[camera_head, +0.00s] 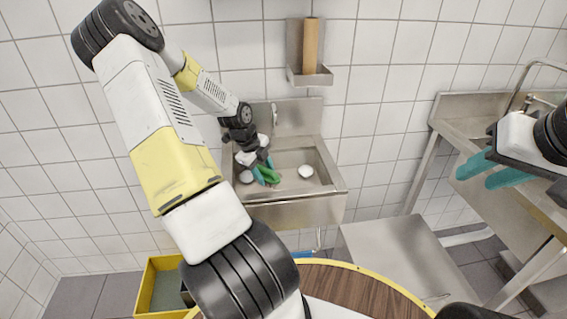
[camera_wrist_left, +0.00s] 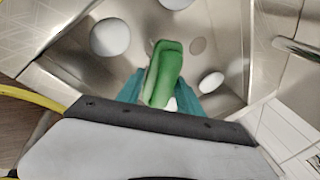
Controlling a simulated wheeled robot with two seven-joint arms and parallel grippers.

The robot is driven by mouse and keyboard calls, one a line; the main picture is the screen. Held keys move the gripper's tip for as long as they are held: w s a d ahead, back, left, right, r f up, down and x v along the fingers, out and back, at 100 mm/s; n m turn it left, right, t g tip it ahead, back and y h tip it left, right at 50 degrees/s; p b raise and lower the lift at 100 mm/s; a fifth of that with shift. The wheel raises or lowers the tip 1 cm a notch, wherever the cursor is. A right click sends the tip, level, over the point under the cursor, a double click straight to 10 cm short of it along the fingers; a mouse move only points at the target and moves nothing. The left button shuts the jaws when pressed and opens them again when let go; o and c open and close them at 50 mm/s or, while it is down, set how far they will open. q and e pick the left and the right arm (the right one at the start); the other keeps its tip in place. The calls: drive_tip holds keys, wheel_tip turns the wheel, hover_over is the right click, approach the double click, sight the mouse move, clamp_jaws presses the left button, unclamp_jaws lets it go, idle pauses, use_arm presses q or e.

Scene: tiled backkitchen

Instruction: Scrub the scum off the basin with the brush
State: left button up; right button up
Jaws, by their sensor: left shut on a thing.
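The steel basin (camera_head: 298,213) is fixed to the tiled wall. My left gripper (camera_head: 263,174) reaches down into its left part, its teal fingers shut on a green brush (camera_head: 271,176). In the left wrist view, the brush (camera_wrist_left: 164,70) stands out between the fingers. White round scum patches lie in the basin, one right of the brush (camera_head: 306,171) and one to its left (camera_head: 246,177). The wrist view shows patches on both sides (camera_wrist_left: 110,37) (camera_wrist_left: 211,82). Whether the brush touches the basin is unclear. My right gripper (camera_head: 476,177) is open and empty, at the right, away from the basin.
A wall holder (camera_head: 309,76) with a brown upright piece hangs above the basin. A steel sink unit (camera_head: 466,122) stands at the right. A low steel surface (camera_head: 395,255), a round wooden top (camera_head: 355,290) and a yellow crate (camera_head: 150,285) are nearer.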

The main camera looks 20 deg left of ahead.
use_arm(q)
drive_tip(key=shift+r, duration=1.5)
drive_tip(key=shift+r, duration=0.1)
